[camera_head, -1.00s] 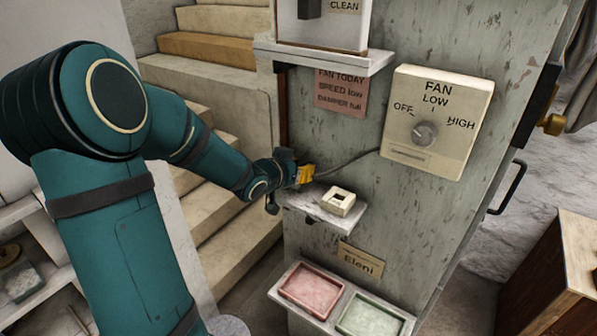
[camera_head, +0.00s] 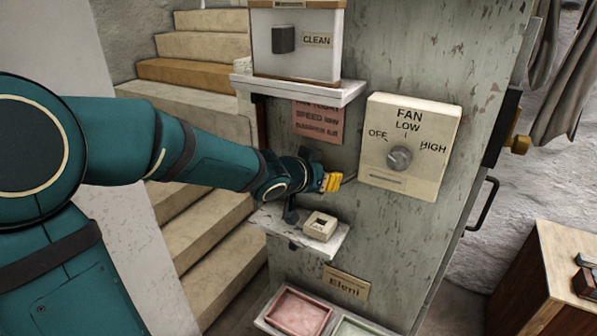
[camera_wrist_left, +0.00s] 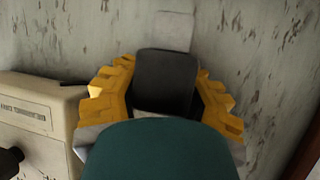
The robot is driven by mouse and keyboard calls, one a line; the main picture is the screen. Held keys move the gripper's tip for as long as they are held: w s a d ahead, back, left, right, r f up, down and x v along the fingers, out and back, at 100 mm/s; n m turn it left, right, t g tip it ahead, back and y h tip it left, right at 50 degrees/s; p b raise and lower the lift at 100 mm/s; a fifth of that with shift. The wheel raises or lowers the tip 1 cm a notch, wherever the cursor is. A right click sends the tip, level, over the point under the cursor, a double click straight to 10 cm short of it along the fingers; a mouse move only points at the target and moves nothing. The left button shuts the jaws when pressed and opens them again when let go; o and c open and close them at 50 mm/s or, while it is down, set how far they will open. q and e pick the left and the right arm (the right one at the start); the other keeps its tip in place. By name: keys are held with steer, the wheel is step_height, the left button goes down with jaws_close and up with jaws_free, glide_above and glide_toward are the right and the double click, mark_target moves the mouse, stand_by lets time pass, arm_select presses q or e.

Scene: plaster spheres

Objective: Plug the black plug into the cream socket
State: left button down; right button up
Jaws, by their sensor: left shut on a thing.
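My left gripper (camera_head: 331,181), with yellow fingers, is above the cream socket and left of the fan control box. In the left wrist view my left gripper (camera_wrist_left: 165,95) is shut on the black plug (camera_wrist_left: 167,78), which sits between its fingers. A teal rounded part covers the plug's lower end there. In the head view the plug is hidden by the gripper; a short dark cord shows between the gripper and the fan box. The cream socket (camera_head: 320,226), a small square block with a dark opening on top, rests on a pale shelf (camera_head: 283,231), apart from the gripper. My right gripper is not in view.
The cream fan box (camera_head: 410,146) with a grey knob is on the worn panel; it shows at left in the wrist view (camera_wrist_left: 62,112). An upper shelf (camera_head: 300,91) holds a "CLEAN" case above my gripper. Pink (camera_head: 298,312) and green trays lie below.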

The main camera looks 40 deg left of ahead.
mark_target(336, 205)
arm_select(q)
steer(key=shift+d, duration=0.65)
steer(key=shift+f+b, duration=2.05)
steer(key=shift+f, duration=0.45)
steer(key=shift+p, duration=0.45)
steer(key=shift+f+b, duration=1.4)
steer(key=shift+f, duration=0.15)
steer(key=c, duration=0.6)
jaws_free()
steer(key=shift+r, duration=0.1)
